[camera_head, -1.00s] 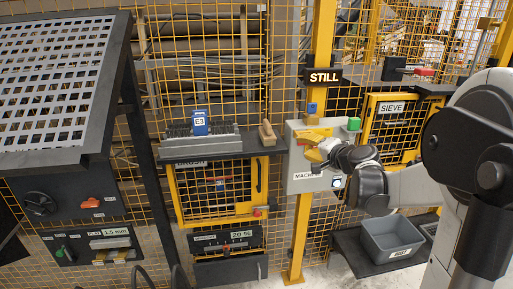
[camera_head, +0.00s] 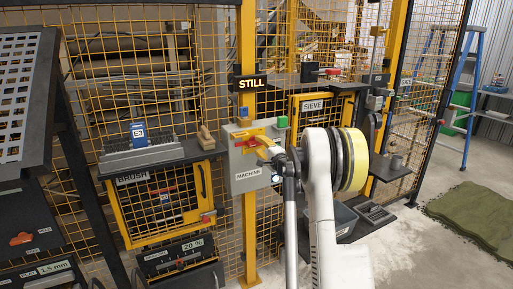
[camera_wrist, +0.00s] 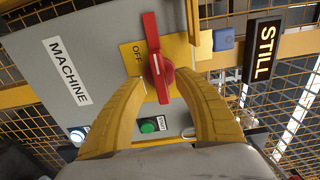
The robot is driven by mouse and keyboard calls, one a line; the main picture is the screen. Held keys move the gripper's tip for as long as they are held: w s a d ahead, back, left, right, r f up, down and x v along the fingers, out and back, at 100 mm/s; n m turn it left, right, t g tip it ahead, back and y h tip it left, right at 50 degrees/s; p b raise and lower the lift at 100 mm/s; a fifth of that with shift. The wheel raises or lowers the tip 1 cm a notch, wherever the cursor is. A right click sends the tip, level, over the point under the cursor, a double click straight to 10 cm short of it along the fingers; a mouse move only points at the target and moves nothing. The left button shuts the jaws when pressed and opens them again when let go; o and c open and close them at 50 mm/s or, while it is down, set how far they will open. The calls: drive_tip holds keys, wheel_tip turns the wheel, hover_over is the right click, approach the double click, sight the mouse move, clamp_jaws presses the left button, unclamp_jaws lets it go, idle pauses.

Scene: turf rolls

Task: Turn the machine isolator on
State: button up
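The machine isolator is a red rotary handle (camera_wrist: 152,32) on a yellow plate (camera_wrist: 128,53) marked OFF, on a grey box (camera_wrist: 90,40) labelled MACHINE. In the head view the red handle (camera_head: 262,132) lies roughly level on the grey box (camera_head: 247,180). My gripper (camera_wrist: 163,80) has its two yellow fingers either side of the handle's hub. They look apart, with small gaps to the red handle; contact is not clear. In the head view my gripper (camera_head: 266,146) is at the box front and partly hides the isolator.
A green button (camera_wrist: 148,127) and a white-lit button (camera_wrist: 77,135) sit on the box. A blue part (camera_wrist: 223,40) and a STILL sign (camera_wrist: 264,48) are beside it. Yellow mesh fencing surrounds the box. A brush shelf (camera_head: 165,160) is to its left, a SIEVE door (camera_head: 313,105) to its right.

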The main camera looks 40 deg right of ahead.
drive_tip(key=shift+x, duration=1.25)
clamp_jaws()
